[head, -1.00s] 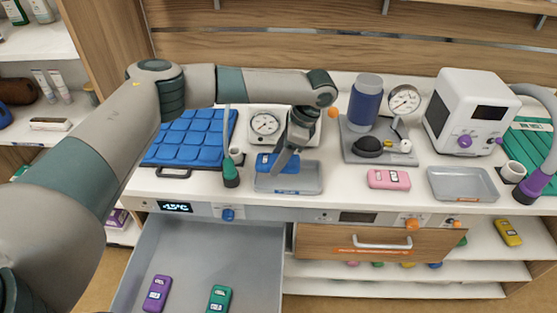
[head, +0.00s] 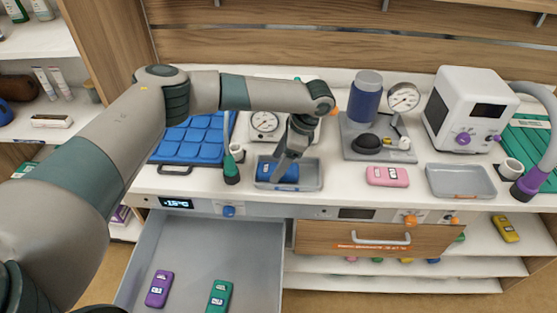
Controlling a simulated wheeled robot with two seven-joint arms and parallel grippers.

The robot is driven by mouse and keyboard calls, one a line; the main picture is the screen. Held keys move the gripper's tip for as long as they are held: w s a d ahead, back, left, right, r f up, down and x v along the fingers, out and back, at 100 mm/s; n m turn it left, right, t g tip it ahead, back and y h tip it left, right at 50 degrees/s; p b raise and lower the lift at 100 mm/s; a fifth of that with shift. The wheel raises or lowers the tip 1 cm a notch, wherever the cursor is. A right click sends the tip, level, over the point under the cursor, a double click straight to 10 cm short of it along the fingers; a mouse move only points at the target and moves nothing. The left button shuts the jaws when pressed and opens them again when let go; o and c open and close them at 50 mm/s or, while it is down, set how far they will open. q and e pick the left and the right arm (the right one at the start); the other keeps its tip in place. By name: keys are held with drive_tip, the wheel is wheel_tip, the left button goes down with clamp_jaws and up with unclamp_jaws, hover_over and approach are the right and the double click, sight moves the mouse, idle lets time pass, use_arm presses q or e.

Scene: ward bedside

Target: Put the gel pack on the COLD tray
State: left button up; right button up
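A blue gel pack (head: 284,173) is inside the left grey tray (head: 262,186), which has a small blue label on its front; the label text is too small to read. My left gripper (head: 282,170) reaches down over this tray with its fingers at the blue pack. It appears shut on it, though the fingers partly hide the pack. A second grey tray (head: 462,181) with an orange label stands empty to the right.
A pink pack (head: 387,176) lies on the counter between the trays. A green-based probe (head: 231,172) stands left of the left tray. Behind are a dial device (head: 265,122) and a gauge stand (head: 380,150). The open drawer (head: 215,250) below holds purple and green packs.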

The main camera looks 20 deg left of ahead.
use_arm(q)
drive_tip(key=shift+r, duration=0.2)
drive_tip(key=shift+r, duration=0.25)
drive_tip(key=shift+d+r+b, duration=0.2)
drive_tip(key=shift+r+b, duration=0.15)
drive_tip(key=shift+b, duration=0.1)
drive_tip(key=b+v, duration=0.3)
drive_tip(key=v, duration=0.8)
drive_tip(key=shift+r+b, duration=0.2)
drive_tip(key=shift+b, duration=0.1)
